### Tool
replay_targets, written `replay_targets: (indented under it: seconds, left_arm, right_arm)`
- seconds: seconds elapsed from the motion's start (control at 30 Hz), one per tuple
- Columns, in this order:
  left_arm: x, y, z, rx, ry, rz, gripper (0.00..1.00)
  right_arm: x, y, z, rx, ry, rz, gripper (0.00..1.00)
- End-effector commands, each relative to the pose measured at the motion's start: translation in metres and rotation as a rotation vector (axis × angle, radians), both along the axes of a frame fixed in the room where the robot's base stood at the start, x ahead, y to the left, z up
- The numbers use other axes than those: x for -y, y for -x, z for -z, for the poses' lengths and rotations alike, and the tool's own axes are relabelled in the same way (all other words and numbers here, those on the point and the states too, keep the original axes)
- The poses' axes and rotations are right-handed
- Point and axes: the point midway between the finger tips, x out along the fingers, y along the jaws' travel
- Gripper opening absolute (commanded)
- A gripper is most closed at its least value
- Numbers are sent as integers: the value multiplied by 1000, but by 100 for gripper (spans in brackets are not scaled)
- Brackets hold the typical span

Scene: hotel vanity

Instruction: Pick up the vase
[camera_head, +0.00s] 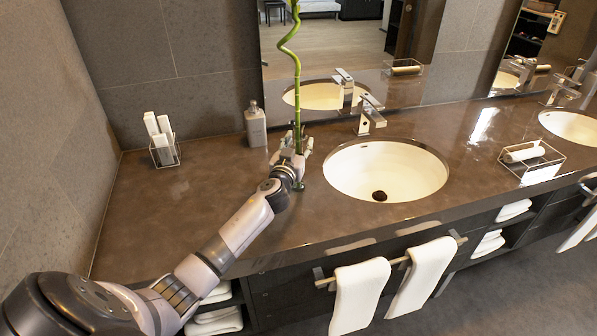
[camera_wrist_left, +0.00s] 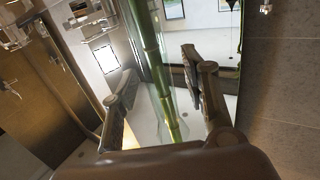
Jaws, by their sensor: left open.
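The vase is clear glass with green bamboo stalks (camera_head: 297,75) rising from it. In the head view its body is mostly hidden behind my left gripper (camera_head: 293,145), which is at the vase on the counter left of the near sink. In the left wrist view the glass vase (camera_wrist_left: 158,75) stands tilted in the picture between the two fingers of my left gripper (camera_wrist_left: 160,95). The fingers are apart, one on either side of the vase. I cannot tell whether either finger touches the glass. My right gripper is in neither view.
A soap bottle (camera_head: 255,124) stands close left of the vase. A wire holder with white rolls (camera_head: 163,145) is farther left. The near sink (camera_head: 386,170) and its faucet (camera_head: 371,113) are to the right. The mirror (camera_head: 335,45) is behind. The counter's front left is clear.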

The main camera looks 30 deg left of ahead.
Motion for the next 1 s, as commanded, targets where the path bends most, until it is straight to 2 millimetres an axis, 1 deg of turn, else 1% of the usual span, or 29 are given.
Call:
replay_targets:
  seconds: [0.1,0.7,0.73,1.0]
  left_arm:
    - [0,0,0,0,0,0,41]
    - [0,0,0,0,0,1,1]
    - [0,0,0,0,0,1,0]
    - [1,0,0,0,0,1,0]
  right_arm:
    - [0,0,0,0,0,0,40]
    - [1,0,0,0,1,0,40]
    - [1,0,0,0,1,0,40]
    - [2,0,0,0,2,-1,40]
